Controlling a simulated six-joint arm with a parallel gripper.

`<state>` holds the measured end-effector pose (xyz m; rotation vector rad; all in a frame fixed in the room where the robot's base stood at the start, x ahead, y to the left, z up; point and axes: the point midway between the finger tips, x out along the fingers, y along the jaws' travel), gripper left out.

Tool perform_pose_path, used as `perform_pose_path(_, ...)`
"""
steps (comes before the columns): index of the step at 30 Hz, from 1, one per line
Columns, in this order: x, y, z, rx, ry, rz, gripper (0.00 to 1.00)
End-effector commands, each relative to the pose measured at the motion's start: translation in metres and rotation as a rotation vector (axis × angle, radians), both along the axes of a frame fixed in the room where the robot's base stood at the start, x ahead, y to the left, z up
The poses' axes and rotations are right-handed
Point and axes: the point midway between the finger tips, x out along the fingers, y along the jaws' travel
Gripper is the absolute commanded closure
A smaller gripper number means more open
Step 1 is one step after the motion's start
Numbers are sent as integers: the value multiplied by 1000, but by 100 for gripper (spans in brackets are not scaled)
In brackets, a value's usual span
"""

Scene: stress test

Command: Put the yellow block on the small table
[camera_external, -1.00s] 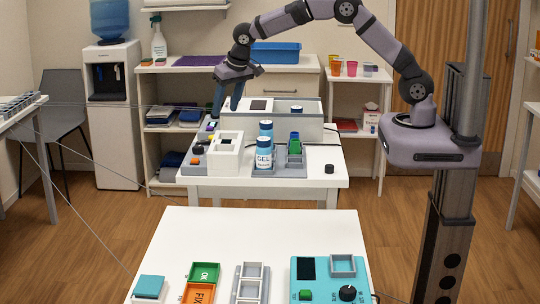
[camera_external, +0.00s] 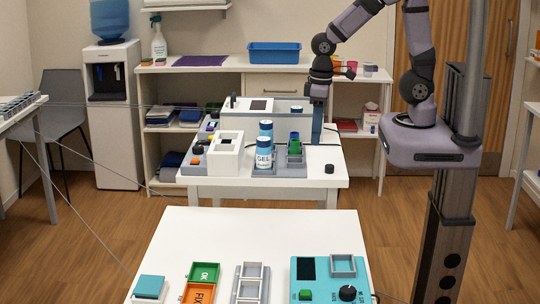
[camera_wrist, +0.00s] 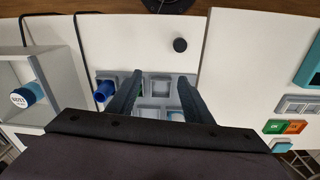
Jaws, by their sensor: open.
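I cannot make out a yellow block clearly in either view. Two white tables show in the external view: a middle one (camera_external: 310,176) carrying several items and a nearer one (camera_external: 210,228); I cannot tell which one is the small table. My gripper (camera_external: 318,138) points down over the right back part of the middle table, near the green item. In the wrist view my gripper (camera_wrist: 161,77) has its two dark fingers apart, over a grey compartment tray (camera_wrist: 160,86). Nothing shows held between them. The gripper body hides the lower part of the wrist view.
A large grey-white box (camera_external: 250,119) stands behind. The near table holds a teal device (camera_external: 328,282) and green and orange trays (camera_external: 203,273).

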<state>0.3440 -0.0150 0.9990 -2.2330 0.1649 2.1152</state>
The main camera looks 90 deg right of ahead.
Motion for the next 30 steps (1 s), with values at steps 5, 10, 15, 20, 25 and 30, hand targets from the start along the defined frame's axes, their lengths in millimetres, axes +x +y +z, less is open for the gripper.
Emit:
perform_pose_path(5,-49,12,-12,24,39,88,54)
perform_pose_path(10,-64,15,-16,31,51,118,54)
perform_pose_path(15,-65,15,-16,31,53,120,54)
perform_pose_path(20,-65,15,-16,31,53,119,54)
perform_pose_path(25,-65,15,-16,31,53,118,54)
perform_pose_path(30,-65,15,-16,31,53,118,54)
